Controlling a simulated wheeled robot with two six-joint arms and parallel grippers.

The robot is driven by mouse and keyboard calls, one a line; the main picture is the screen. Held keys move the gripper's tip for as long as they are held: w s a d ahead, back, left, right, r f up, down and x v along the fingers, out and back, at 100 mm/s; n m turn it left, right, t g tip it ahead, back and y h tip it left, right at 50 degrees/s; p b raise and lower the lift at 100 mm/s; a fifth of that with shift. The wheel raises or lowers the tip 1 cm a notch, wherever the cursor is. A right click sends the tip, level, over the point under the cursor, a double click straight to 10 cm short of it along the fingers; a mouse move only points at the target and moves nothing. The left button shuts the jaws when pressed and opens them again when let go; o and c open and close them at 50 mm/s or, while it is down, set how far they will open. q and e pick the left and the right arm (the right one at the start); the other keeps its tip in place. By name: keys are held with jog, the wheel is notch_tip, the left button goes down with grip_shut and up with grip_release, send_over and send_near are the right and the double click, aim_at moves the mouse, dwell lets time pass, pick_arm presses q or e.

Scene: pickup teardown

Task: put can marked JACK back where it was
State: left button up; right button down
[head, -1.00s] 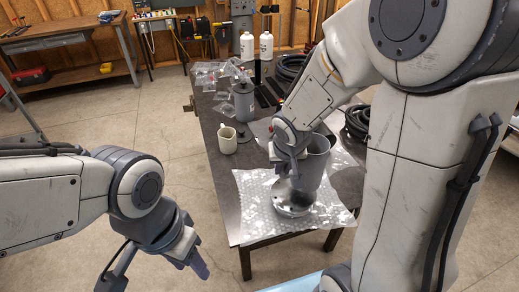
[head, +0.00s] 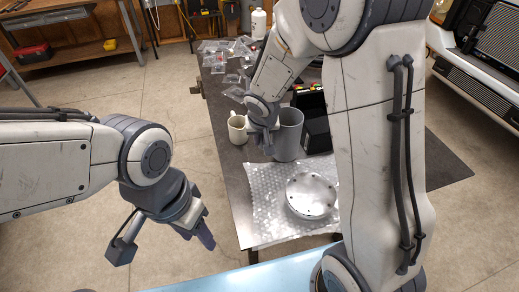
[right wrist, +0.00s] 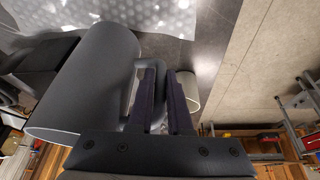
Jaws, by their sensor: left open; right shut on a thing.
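A grey can with a side handle (head: 288,136) is upright on or just above the dark table, at the back edge of the bubble wrap. No JACK mark is readable on it. My right gripper (head: 266,143) is at the can's left side. In the right wrist view, the can (right wrist: 85,85) lies left of my right gripper (right wrist: 160,85), whose fingers are shut on its handle. Whether the base touches the table cannot be told. My left gripper (head: 163,243) is open and empty, left of the table over the floor.
A cream mug (head: 238,128) stands close left of the can and also shows in the right wrist view (right wrist: 189,88). A round metal part (head: 311,196) lies on bubble wrap (head: 262,215). Clear plastic bags (head: 225,55) and a white bottle (head: 258,23) are farther back.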

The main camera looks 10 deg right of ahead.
jog(key=f, duration=0.1)
jog(key=f+b, duration=0.1)
jog(key=f, duration=0.1)
jog(key=w+f+b, duration=0.1)
jog(key=shift+a+f, duration=0.25)
jog(key=shift+f, duration=0.15)
jog(key=shift+r, duration=0.1)
jog(key=shift+s+f, duration=0.1)
jog(key=shift+f, duration=0.15)
jog(key=c, duration=0.8)
grip_release()
jog(key=shift+c, duration=0.2)
jog(key=shift+r, duration=0.1)
